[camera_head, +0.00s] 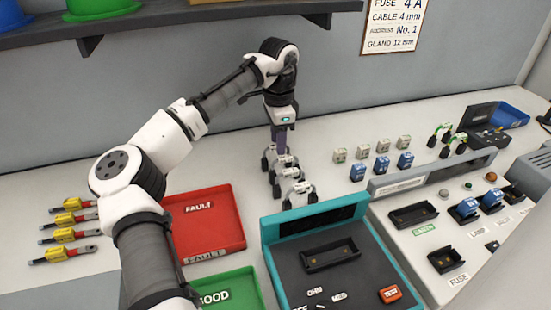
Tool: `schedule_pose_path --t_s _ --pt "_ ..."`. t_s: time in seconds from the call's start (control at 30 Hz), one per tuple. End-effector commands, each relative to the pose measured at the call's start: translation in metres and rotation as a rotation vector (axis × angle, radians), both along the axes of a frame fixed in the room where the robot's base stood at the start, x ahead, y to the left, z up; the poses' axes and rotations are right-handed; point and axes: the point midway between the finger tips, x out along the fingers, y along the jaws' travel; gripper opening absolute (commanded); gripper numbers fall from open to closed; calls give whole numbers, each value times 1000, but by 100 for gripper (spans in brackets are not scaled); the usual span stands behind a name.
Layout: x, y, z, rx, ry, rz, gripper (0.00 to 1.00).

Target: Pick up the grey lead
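Several grey leads with black ends stand in a row on the bench, right of the red tray. The nearest grey lead (297,190) is in plain view, and another grey lead (284,165) stands just behind it. My gripper (281,150) points down over the far part of this row, seen small and from a distance. Its fingers partly hide the leads at the back. I cannot tell whether the fingers are apart or closed, or whether they touch a lead.
A red FAULT tray (239,225) and a green GOOD tray (248,285) lie left of a teal-framed tester (268,240). Yellow-tagged items (70,235) lie at far left. Small grey and blue blocks (357,172), green leads (441,132) and a grey console (385,245) stand right.

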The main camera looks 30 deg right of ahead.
Motion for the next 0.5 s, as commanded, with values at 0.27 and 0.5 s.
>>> schedule_pose_path --t_s 0.27,0.5 --pt "2 3 -36 1 1 1 39" --pt "2 2 -41 0 1 0 39"
